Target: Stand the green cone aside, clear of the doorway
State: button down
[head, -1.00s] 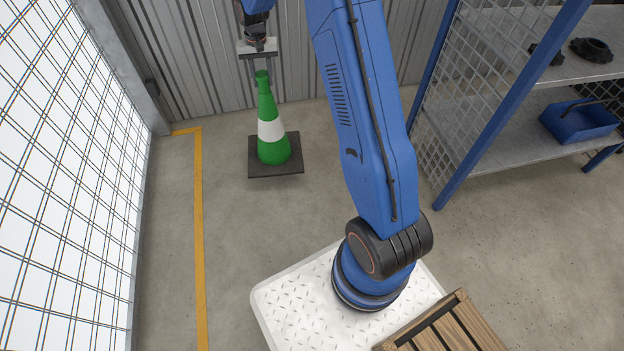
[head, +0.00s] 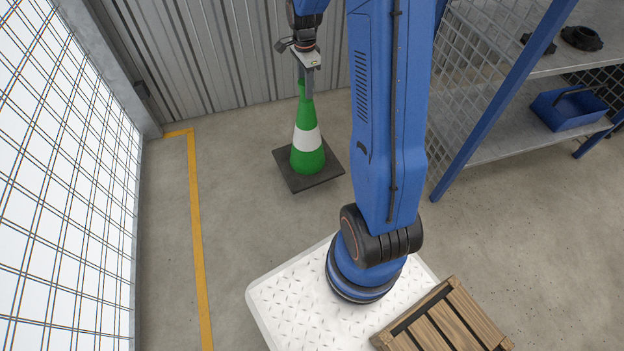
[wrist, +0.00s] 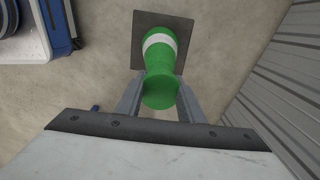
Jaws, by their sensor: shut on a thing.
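The green cone (head: 307,160) with a white band and a dark square base stands upright in the head view, right of the yellow floor line. Whether its base touches the floor I cannot tell. My gripper (head: 303,84) is above it, shut on its narrow top. In the wrist view, the green cone (wrist: 158,60) runs away from the camera toward its square base, and the fingers of my gripper (wrist: 160,88) lie on both sides of its top. The doorway cannot be made out for certain.
A yellow floor line (head: 196,240) runs along the left, beside a wire-mesh panel (head: 70,170). A corrugated wall (head: 210,60) is behind the cone. A blue-framed shelf (head: 500,130) with a blue bin (head: 568,108) stands right. Floor between line and cone is clear.

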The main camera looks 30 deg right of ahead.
aim_at(312, 111)
jog(key=shift+s+d+m, duration=0.3)
jog(key=shift+s+m, duration=0.1)
jog(key=shift+s, duration=0.2)
jog(key=shift+s+d+m, duration=0.25)
jog(key=shift+s+m, duration=0.15)
jog(key=shift+s, duration=0.15)
jog(key=shift+f, duration=5.1)
jog(key=c, duration=1.2)
grip_release()
jog(key=shift+s, duration=0.1)
